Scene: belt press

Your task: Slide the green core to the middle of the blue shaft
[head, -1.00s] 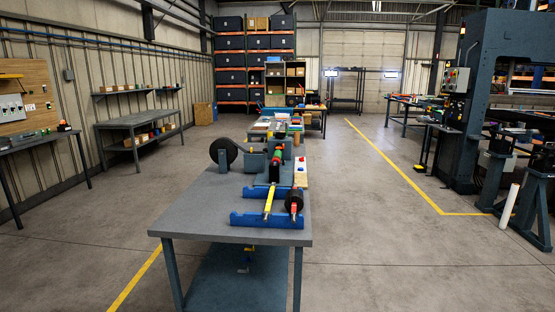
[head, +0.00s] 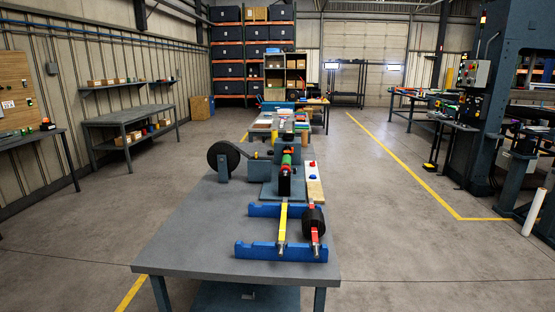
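A small green piece (head: 287,160), perhaps the green core, shows beside a red piece on the dark machine at the back of the grey table (head: 200,240). It is too small to tell whether it is on a shaft. I cannot make out a blue shaft. A yellow shaft (head: 283,222) and a red shaft (head: 315,236) lie across two blue cradles (head: 262,250) at the table's front right. A black roll (head: 313,218) is around the red shaft. My gripper is not in view.
A large black reel (head: 223,158) stands at the table's back left. A wooden board (head: 314,190) with red and blue pieces lies right of the machine. The table's left front is bare. Open floor (head: 400,240) lies to the right, before a big press (head: 490,110).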

